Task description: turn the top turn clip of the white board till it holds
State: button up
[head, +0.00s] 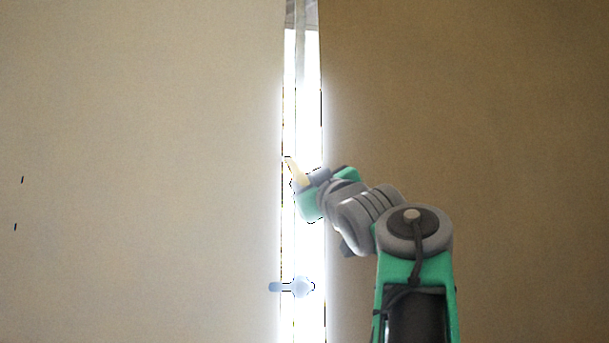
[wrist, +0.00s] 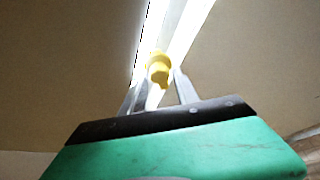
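The board is probably the pale panel (head: 140,170) on the left in the head view, beside a glaring bright strip. The top turn clip shows as a yellow knob (wrist: 159,68) in the wrist view, against that strip. My gripper (wrist: 158,80) has its two fingers apart, one on each side of the knob; whether they touch it I cannot tell. In the head view my gripper (head: 292,168) is at the strip, and a cream-yellow piece shows at its tip. How the top clip is turned is unclear.
A lower pale-blue clip (head: 294,287) sits on the bright strip (head: 308,250), its tab pointing left over the left panel's edge. A darker tan panel (head: 480,100) fills the right side behind my arm. Two small dark marks show on the left panel.

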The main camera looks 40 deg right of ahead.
jog(key=shift+x, duration=1.05)
grip_shut()
